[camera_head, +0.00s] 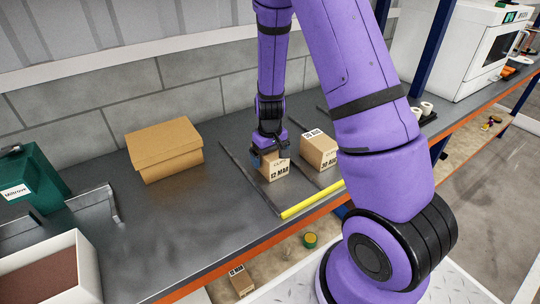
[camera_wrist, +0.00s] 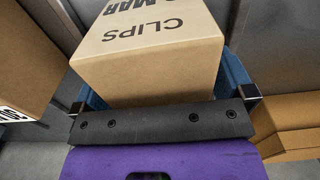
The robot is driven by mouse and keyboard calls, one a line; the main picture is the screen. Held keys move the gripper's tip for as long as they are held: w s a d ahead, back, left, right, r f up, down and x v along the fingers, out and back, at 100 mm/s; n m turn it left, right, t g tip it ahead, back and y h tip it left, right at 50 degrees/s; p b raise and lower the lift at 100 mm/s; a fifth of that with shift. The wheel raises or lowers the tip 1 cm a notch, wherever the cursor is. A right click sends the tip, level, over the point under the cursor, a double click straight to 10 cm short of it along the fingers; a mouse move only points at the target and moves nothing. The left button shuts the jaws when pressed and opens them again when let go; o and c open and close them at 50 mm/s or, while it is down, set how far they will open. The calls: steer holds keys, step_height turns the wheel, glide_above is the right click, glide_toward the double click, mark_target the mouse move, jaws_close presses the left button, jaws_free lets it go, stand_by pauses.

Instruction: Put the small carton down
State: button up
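The small carton (camera_head: 277,172) is brown cardboard, marked "12 MAR" on its front in the head view. In the wrist view the carton (camera_wrist: 155,62) shows "CLIPS" on its face. My gripper (camera_head: 270,156) is over the carton's top, with its blue fingers on opposite sides of it; in the wrist view my gripper (camera_wrist: 165,92) appears shut on it. The carton is upright between the dark rails of a lane, behind a yellow strip (camera_head: 312,199). I cannot tell whether its base touches the shelf.
A second carton (camera_head: 319,150) marked "20 AUG" stands close to the right. A larger brown box (camera_head: 164,150) stands left, past a dark rail (camera_head: 241,164). A green bin (camera_head: 35,175) and a white-walled tray (camera_head: 88,270) are further left. Another carton (camera_head: 241,280) lies below the shelf.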

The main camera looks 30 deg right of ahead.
step_height(320, 180, up, 13)
steer(key=shift+f, duration=0.15)
steer(key=s+a+r+t, duration=0.1)
steer(key=s+a+r, duration=0.1)
steer(key=s+r, duration=0.45)
steer(key=s+a+r+t, duration=0.2)
steer(key=s+r, duration=0.2)
steer(key=r, duration=0.6)
steer(key=s+a+r+t, duration=0.1)
steer(key=s+r, duration=0.2)
steer(key=s, duration=0.3)
steer(key=s+a+r+t, duration=0.1)
steer(key=s+r, duration=0.2)
steer(key=s, duration=0.4)
steer(key=shift+s+a+r, duration=0.15)
steer(key=shift+a+r, duration=0.15)
steer(key=shift+r, duration=0.1)
